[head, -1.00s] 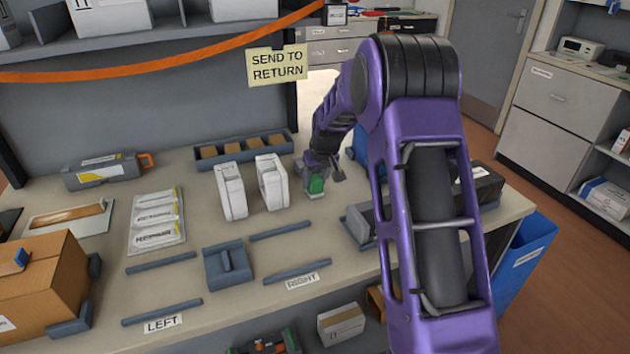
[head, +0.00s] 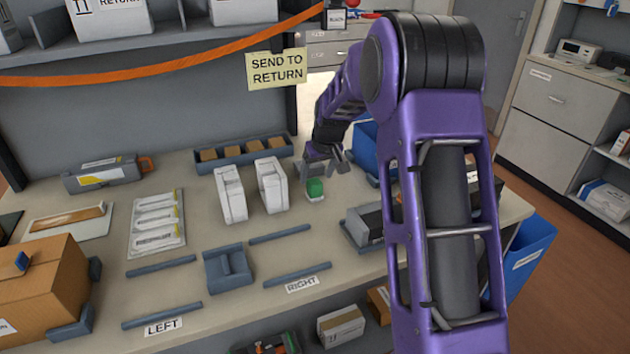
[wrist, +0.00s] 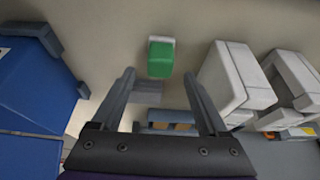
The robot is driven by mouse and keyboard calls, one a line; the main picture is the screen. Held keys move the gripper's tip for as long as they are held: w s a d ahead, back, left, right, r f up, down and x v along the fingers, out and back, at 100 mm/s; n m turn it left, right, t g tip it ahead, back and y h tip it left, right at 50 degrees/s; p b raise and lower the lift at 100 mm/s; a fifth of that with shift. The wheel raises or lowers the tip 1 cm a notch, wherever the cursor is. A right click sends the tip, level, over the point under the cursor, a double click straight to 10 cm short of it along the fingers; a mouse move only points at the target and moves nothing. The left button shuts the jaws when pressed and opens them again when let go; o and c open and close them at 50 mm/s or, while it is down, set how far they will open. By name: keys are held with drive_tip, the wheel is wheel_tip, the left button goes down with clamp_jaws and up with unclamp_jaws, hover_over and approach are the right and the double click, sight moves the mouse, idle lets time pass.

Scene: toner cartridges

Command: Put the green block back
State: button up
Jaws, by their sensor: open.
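The green block (head: 315,188) stands on the table, right of two white cartridges, on a small pale base. It also shows in the wrist view (wrist: 160,60), beyond my fingertips and apart from them. My gripper (head: 325,165) is open and empty, just behind and above the block in the head view. In the wrist view its two fingers (wrist: 160,85) are spread, with nothing between them at the tips.
Two white cartridges (head: 231,193) (head: 270,185) stand close left of the block. A grey tray with brown blocks (head: 240,155) lies behind them. A blue bin (wrist: 35,85) is at the wrist view's left. Rails and a grey holder (head: 228,268) occupy the front.

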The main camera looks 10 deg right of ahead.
drive_tip(key=v, duration=0.7)
drive_tip(key=shift+p, duration=0.3)
drive_tip(key=shift+r, duration=0.2)
